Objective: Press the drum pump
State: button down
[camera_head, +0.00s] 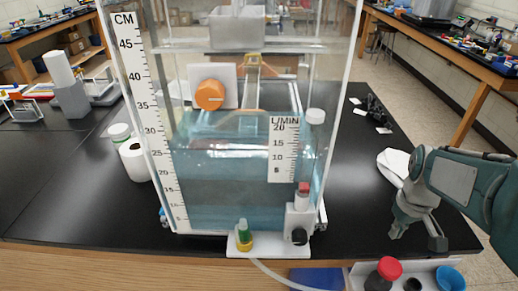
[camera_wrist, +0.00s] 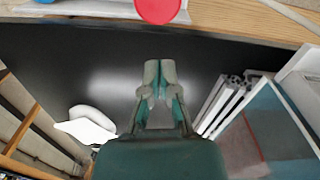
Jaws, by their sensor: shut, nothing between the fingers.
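A clear tank (camera_head: 215,190) of blue water stands on the black bench in the head view, with a CM scale and an L/MIN scale. I cannot tell for certain which part is the drum pump. My gripper (camera_head: 400,225) is right of the tank, low over the bench, apart from these parts. In the wrist view my gripper (camera_wrist: 159,80) has its fingers together, with nothing between them.
A paper roll (camera_head: 135,160) is left of the tank.

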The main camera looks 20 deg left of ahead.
aim_at(390, 269)
dwell(0.4)
notch_tip(390, 269, up, 6)
jog(key=w+a, duration=0.1)
jog(key=w, duration=0.1)
jog(key=shift+w+a, duration=0.15)
jog(key=shift+a, duration=0.05)
notch_tip(390, 269, down, 9)
jog(key=shift+f, duration=0.2)
jog(key=s+f, duration=0.1)
jog(key=s+d+f, duration=0.1)
jog(key=shift+f, duration=0.4)
jog(key=shift+s+d+f, duration=0.15)
jog(key=shift+s+f, duration=0.15)
jog(key=shift+f, duration=0.1)
